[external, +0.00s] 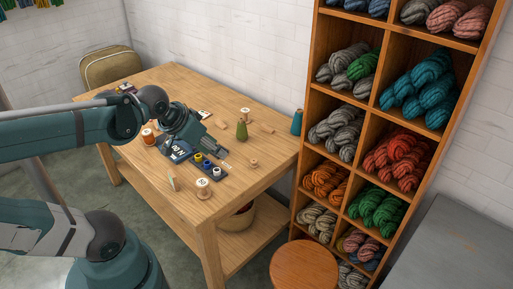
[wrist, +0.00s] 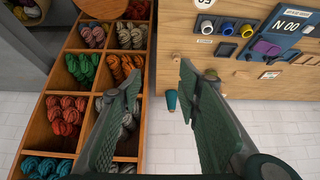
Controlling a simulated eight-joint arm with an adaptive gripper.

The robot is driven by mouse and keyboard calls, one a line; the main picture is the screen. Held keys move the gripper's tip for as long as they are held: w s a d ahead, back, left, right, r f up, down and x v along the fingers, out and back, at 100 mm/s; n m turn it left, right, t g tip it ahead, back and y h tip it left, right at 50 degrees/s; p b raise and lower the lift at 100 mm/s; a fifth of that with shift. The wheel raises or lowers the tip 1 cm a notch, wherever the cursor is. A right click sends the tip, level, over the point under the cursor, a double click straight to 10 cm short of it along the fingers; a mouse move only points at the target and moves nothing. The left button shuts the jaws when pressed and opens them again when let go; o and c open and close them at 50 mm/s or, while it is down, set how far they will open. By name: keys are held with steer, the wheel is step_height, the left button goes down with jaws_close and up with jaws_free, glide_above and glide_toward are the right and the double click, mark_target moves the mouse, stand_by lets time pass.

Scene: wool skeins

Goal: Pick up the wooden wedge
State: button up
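Two small pale wooden pieces lie on the back part of the table: one piece (external: 221,124) left of a green pear-shaped object (external: 242,131), and another piece (external: 267,128) right of it. I cannot tell for sure which is the wedge. My gripper (external: 212,144) is above the table, near the row of coloured cups. In the wrist view my gripper (wrist: 160,80) has its two fingers spread wide, with nothing between them. The right finger partly covers the table's back edge there.
The wooden table (external: 165,88) also holds a dark tray of cups (external: 208,163), a white-topped spool (external: 203,189) and a teal cone (external: 296,122) at the far corner. A shelf of wool skeins (external: 310,150) stands right, with a round stool (external: 304,266) before it.

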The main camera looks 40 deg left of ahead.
steer(key=w+a+r+n+g+y+p, duration=0.15)
steer(key=w+a+r+n, duration=0.25)
steer(key=w+a, duration=0.75)
steer(key=w+a+f+n+g+p, duration=0.1)
steer(key=w+a+n, duration=0.15)
steer(key=a, duration=0.65)
steer(key=w+a+f+n+g+p, duration=0.1)
steer(key=w+a+f+n+g, duration=0.15)
steer(key=a, duration=0.75)
steer(key=s+a+f+n+p, duration=0.1)
steer(key=a+f, duration=0.4)
steer(key=a, duration=0.6)
steer(key=s+a+f+n+g+h+p, duration=0.1)
steer(key=a+f, duration=0.5)
steer(key=a, duration=0.6)
steer(key=s+a+f+n+g+p, duration=0.1)
steer(key=s+a+f+n, duration=0.1)
steer(key=a+f, duration=0.4)
steer(key=shift+s+a+n+h, duration=0.15)
steer(key=shift+a+n, duration=0.3)
steer(key=shift+a, duration=1)
steer(key=shift+a+n+h, duration=0.2)
steer(key=shift+a+n, duration=0.25)
steer(key=shift+a, duration=1)
steer(key=shift+s+a+f, duration=0.2)
steer(key=shift+a+f, duration=0.1)
steer(key=shift+f, duration=1.25)
